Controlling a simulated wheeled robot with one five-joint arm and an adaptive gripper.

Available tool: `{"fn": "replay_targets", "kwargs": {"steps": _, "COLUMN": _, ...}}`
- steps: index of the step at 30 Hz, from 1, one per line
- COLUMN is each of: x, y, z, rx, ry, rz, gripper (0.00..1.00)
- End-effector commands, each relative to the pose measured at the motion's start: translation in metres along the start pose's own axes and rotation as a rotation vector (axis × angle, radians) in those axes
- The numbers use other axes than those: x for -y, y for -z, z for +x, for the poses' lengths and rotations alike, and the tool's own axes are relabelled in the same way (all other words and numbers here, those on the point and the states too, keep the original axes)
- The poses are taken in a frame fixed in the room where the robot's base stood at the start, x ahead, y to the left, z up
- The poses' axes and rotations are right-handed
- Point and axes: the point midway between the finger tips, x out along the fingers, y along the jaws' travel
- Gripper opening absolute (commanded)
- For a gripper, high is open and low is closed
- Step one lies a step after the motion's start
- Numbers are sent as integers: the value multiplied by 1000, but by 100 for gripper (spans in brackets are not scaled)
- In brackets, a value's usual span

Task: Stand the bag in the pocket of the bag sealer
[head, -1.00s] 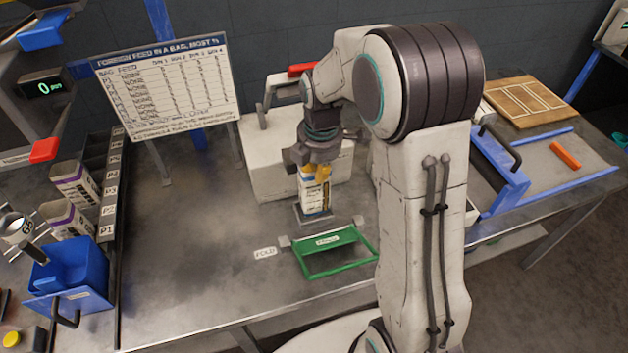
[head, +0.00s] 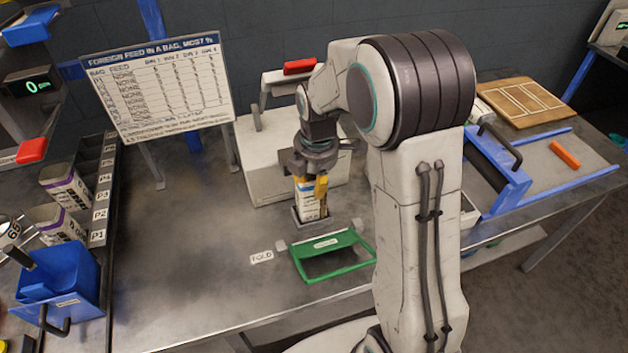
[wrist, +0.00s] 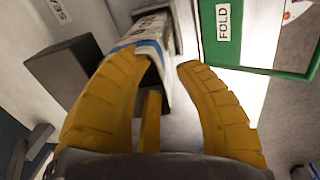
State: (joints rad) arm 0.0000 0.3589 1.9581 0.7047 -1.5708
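The bag's far end is partly hidden there.
The sealer's red-handled lever (head: 300,67) rises behind my wrist. A blue bin (head: 60,280) and other bags (head: 62,222) are at left. The table middle-left is clear.

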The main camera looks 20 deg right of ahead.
Motion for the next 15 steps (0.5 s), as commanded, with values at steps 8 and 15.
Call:
{"fn": "replay_targets", "kwargs": {"steps": 8, "x": 0, "y": 0, "z": -2, "rx": 0, "ry": 0, "rz": 0, "gripper": 30}}
{"fn": "replay_targets", "kwargs": {"steps": 15, "x": -2, "y": 0, "z": -28, "rx": 0, "ry": -5, "rz": 0, "gripper": 30}}
